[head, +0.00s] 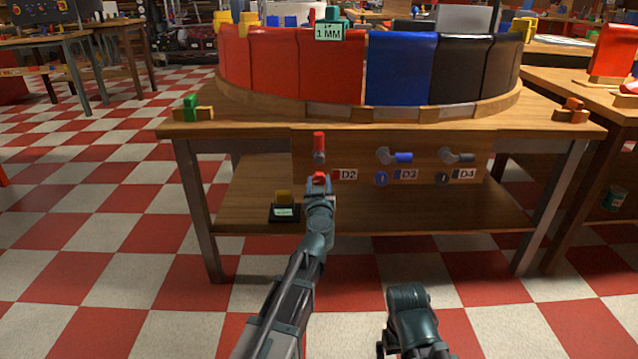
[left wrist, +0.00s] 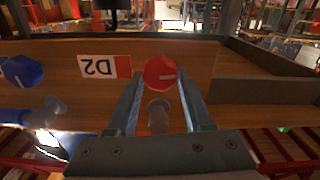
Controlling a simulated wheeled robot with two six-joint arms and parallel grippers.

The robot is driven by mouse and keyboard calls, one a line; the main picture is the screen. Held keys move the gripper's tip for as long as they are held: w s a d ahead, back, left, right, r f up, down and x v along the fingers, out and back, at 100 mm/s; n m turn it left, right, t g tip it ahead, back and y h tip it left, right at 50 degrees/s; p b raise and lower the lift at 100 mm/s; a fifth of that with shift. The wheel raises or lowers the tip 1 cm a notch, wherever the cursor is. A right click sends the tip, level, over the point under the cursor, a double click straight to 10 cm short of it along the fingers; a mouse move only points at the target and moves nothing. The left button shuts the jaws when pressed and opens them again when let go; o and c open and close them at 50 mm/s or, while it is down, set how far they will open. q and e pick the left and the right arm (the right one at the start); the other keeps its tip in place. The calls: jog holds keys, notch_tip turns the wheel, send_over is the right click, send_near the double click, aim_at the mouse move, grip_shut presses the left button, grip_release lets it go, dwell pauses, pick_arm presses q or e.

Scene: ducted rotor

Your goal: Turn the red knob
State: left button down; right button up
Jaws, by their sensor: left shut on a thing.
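The red knob (head: 318,177) is on the wooden front panel beside the D2 label, below a lever with a red handle (head: 319,141) that points up. In the left wrist view the red knob (left wrist: 160,73) sits between my two fingertips and shows a short pale mark, nearly level in that picture. My left gripper (head: 319,184) reaches the panel and is shut on the knob, with one finger on each side; it also shows in the left wrist view (left wrist: 160,84). My right arm shows at the bottom, but its gripper is out of view.
To the right are a blue knob (head: 381,178) and a black knob (head: 442,178), with a blue lever (head: 398,157) and a black lever (head: 460,157) above them.

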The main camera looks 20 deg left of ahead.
pick_arm(q)
jog(key=n, duration=0.4)
jog(key=shift+a+n, duration=0.1)
jog(key=shift+n, duration=1.7)
jog(key=shift+c, duration=1.5)
grip_release()
jog(key=shift+s, duration=0.1)
